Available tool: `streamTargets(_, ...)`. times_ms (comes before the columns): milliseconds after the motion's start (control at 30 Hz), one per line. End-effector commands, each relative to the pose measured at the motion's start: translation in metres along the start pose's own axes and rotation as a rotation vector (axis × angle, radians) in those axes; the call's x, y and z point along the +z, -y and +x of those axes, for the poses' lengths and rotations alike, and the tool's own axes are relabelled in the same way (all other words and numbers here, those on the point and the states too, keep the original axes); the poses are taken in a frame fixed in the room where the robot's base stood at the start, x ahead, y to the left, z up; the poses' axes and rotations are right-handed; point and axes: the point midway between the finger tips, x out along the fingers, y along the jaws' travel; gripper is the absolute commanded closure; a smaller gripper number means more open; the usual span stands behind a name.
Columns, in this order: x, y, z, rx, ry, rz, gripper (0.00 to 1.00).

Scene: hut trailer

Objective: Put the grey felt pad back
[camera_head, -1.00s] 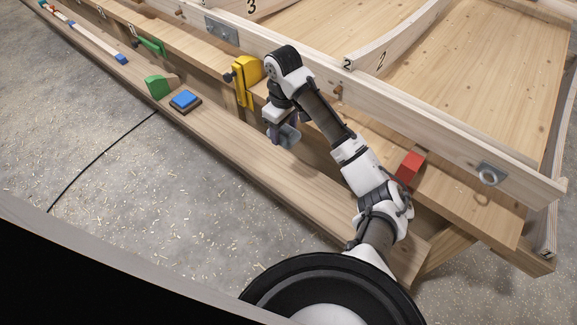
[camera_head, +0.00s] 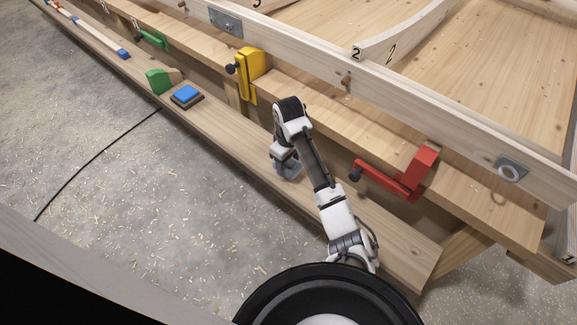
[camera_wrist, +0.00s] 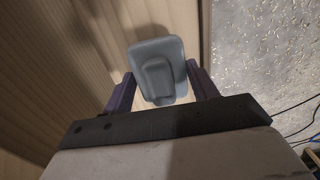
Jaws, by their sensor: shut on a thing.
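The grey felt pad (camera_wrist: 160,72) is a blue-grey block with rounded corners and a raised middle. In the wrist view it sits between the two dark purple fingers of my gripper (camera_wrist: 163,88), which is shut on it. In the head view the pad (camera_head: 291,170) shows just below my gripper (camera_head: 284,164), over the long low wooden plank (camera_head: 340,202). I cannot tell whether the pad touches the plank.
A blue block on a dark base (camera_head: 186,95) and a green block (camera_head: 158,81) sit farther along the plank. A yellow clamp (camera_head: 247,75), a red clamp (camera_head: 411,176) and a green clamp (camera_head: 153,39) grip the beam. A black cable (camera_head: 95,155) lies on the floor.

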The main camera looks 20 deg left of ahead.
Motion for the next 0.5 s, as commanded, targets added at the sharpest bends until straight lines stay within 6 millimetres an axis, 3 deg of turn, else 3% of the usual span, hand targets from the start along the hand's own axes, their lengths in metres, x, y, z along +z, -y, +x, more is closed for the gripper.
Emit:
streamTargets(167,0.000,0.000,0.024,-0.001,0.001,0.000,0.63)
streamTargets(500,0.000,0.001,0.028,-0.001,0.000,0.000,0.63)
